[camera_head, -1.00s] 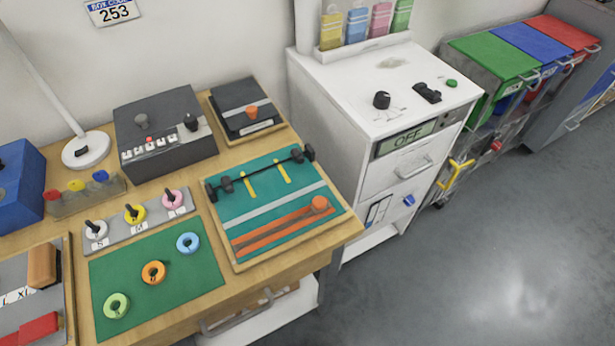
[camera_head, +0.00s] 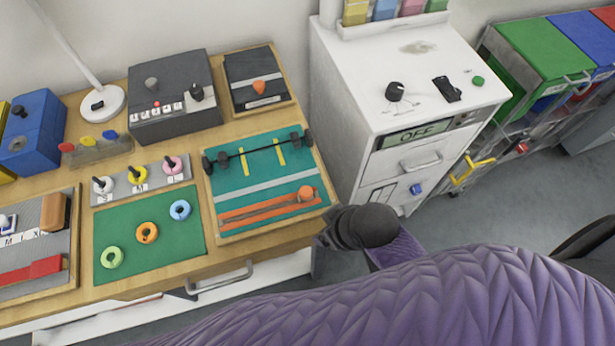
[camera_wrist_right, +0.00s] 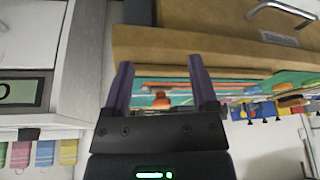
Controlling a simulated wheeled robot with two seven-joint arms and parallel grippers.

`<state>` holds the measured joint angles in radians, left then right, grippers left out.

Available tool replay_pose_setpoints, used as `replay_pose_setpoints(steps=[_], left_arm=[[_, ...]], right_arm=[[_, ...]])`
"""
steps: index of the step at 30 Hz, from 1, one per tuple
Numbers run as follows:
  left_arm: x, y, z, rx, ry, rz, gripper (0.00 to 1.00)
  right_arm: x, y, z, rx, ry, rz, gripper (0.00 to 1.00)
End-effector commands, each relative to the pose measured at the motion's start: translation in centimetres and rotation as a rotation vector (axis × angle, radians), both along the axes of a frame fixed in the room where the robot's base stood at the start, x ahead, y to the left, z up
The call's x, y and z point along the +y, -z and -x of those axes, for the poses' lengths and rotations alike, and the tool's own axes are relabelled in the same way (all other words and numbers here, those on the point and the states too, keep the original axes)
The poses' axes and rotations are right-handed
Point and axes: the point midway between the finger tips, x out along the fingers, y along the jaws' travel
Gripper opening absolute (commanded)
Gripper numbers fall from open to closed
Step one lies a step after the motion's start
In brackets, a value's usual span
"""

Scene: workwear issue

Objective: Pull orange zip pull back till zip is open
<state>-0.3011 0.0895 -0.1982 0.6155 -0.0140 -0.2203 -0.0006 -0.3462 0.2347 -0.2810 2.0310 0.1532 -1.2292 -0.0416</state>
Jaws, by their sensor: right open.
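The orange zip pull (camera_head: 306,194) sits at the right end of two orange zip strips (camera_head: 250,212) on a teal board (camera_head: 225,183). A narrow gap shows between the strips. My right gripper (camera_wrist_right: 161,82) is open with nothing between its fingers. In the head view my right arm comes in from the right, and its dark wrist is just right of the board's front corner; the fingers are hard to make out. In the right wrist view the zip pull (camera_wrist_right: 161,101) shows beyond and between the fingers, apart from them. My left gripper is not in view.
A black bar on knobs (camera_head: 258,150) crosses the teal board's back. A green mat with rings (camera_head: 150,262) lies left of it. A black panel with an orange knob (camera_head: 259,87) is behind. A white cabinet (camera_head: 350,120) stands close on the right.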

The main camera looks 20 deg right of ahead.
Motion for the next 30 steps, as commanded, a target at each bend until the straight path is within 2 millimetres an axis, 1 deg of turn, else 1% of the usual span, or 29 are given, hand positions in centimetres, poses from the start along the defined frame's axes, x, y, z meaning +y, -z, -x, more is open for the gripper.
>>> replay_pose_setpoints(steps=[3,8,12,15,17,19,22,24,25,28,30], left_arm=[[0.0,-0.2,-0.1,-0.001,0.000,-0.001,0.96],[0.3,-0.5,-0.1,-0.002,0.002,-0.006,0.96],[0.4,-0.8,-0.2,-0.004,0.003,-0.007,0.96],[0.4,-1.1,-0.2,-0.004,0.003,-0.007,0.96],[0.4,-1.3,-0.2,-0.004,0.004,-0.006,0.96],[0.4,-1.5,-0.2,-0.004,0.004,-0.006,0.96],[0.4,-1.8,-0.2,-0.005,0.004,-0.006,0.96],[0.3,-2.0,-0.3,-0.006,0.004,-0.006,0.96],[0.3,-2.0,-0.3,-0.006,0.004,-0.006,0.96],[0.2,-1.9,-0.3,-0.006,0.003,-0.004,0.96],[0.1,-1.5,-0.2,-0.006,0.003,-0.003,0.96]], right_arm=[[1.2,-1.3,-1.5,-0.045,-0.083,-0.025,0.75],[3.0,-3.3,-3.4,-0.103,-0.226,-0.058,0.75],[4.5,-5.4,-4.9,-0.151,-0.393,-0.076,0.75],[4.9,-7.0,-5.8,-0.170,-0.542,-0.072,0.75],[4.6,-7.9,-6.2,-0.167,-0.631,-0.059,0.75],[3.6,-8.9,-6.6,-0.150,-0.719,-0.038,0.75],[1.2,-10.2,-7.0,-0.103,-0.798,-0.002,0.75],[-0.6,-10.9,-7.1,-0.067,-0.816,0.012,0.75],[-1.1,-11.1,-7.1,-0.056,-0.818,0.014,0.75],[-1.9,-11.1,-7.1,-0.036,-0.818,0.013,0.75],[-1.5,-10.0,-7.2,-0.032,-0.819,0.010,0.75]])
